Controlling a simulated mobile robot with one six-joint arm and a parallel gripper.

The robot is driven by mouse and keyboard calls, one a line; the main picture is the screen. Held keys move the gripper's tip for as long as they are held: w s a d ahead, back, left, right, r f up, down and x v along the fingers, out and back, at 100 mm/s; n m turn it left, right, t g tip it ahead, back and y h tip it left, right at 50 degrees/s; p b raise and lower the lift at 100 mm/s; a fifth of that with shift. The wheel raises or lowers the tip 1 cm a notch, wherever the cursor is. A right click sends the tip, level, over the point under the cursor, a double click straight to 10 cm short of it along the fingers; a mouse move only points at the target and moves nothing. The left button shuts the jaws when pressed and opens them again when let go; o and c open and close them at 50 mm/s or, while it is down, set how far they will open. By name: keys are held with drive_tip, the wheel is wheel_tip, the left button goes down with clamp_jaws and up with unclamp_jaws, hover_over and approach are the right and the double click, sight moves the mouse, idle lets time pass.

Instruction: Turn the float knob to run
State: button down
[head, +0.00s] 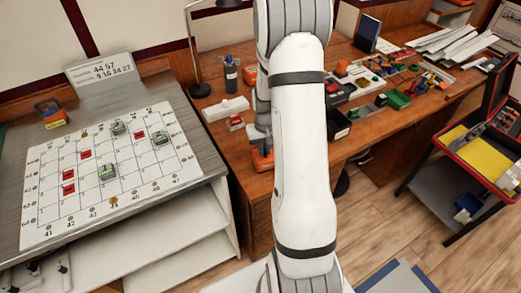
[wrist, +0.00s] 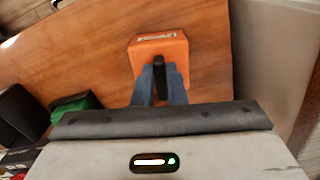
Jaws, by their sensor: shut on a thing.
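An orange box (wrist: 143,48) with a small pale label sits on the wooden desk; the label is too small to read. A black knob (wrist: 158,72) stands on its face, partly hidden by my fingers. My gripper (wrist: 158,84) is shut on this knob, one grey-blue finger on each side. In the head view the orange box (head: 264,161) is at the near left end of the desk, partly covered by my arm. The knob's marks and the way it points cannot be made out.
A black lamp (head: 194,60), a dark bottle (head: 230,75) and a white block (head: 226,107) stand behind the box. Several small parts crowd the desk further right. A sloped board with a gridded sheet (head: 95,190) is at left. A red case (head: 490,130) is at right.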

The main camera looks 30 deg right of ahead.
sight(265, 151)
drive_tip(key=c, duration=1.5)
unclamp_jaws()
drive_tip(key=shift+o, duration=0.2)
drive_tip(key=shift+r+b, duration=0.3)
drive_tip(key=shift+r, duration=3.65)
